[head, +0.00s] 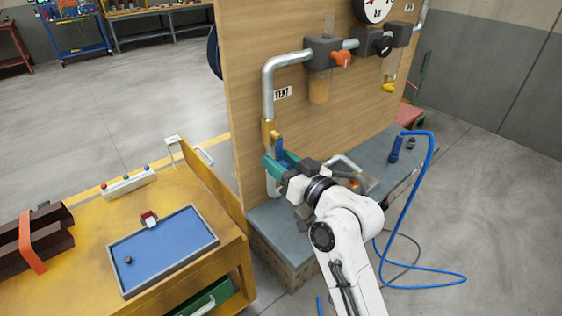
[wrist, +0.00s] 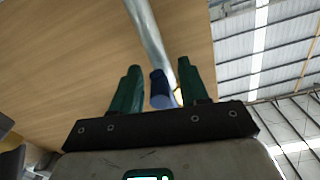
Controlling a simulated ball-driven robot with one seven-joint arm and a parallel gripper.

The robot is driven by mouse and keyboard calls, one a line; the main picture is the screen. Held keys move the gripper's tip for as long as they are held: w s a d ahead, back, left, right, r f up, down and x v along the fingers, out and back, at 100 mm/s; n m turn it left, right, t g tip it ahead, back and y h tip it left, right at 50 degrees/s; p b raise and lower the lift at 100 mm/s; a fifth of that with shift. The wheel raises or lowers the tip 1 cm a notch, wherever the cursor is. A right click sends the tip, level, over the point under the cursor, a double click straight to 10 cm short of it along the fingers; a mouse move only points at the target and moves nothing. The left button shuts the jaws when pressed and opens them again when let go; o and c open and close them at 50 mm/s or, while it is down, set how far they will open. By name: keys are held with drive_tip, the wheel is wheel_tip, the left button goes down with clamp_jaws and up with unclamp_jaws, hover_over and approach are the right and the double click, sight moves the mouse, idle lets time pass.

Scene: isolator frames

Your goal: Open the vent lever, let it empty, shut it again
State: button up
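The vent lever (head: 280,148) is a blue handle beside the brass valve (head: 268,130) on the grey vent pipe (head: 268,85), below a "VENT" label. In the head view it stands roughly upright, close along the pipe. My gripper (head: 278,163) is at the lever, its teal fingers at the lever's lower part. In the wrist view the blue lever (wrist: 161,90) lies between the two green fingers of my gripper (wrist: 157,82), with a small gap on each side. The fingers are apart. The lever's lower end is partly hidden in the head view.
A wooden panel (head: 245,110) stands behind the pipe, with a filter (head: 318,85), an orange knob (head: 341,59) and a gauge (head: 376,7). A grey bench (head: 270,225) runs below. A blue hose (head: 430,180) hangs right. A yellow cart (head: 85,270) with a blue tray (head: 130,287) stands left.

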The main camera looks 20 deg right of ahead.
clamp_jaws()
drive_tip(key=shift+d+n+b, duration=0.3)
drive_tip(key=shift+d+b, duration=0.05)
drive_tip(key=shift+b, duration=0.1)
idle(0.8)
drive_tip(key=w+d+r+n+b, duration=0.1)
drive_tip(key=d+r+n+b, duration=0.4)
drive_tip(key=n+b, duration=0.9)
drive_tip(key=shift+w+d+r+n, duration=0.35)
drive_tip(key=shift+r+n, duration=0.55)
drive_tip(key=shift+n, duration=0.6)
drive_tip(key=shift+a+r, duration=0.1)
drive_tip(key=shift+c, duration=1.2)
unclamp_jaws()
drive_tip(key=shift+o, duration=1.3)
drive_tip(key=shift+w+a, duration=0.1)
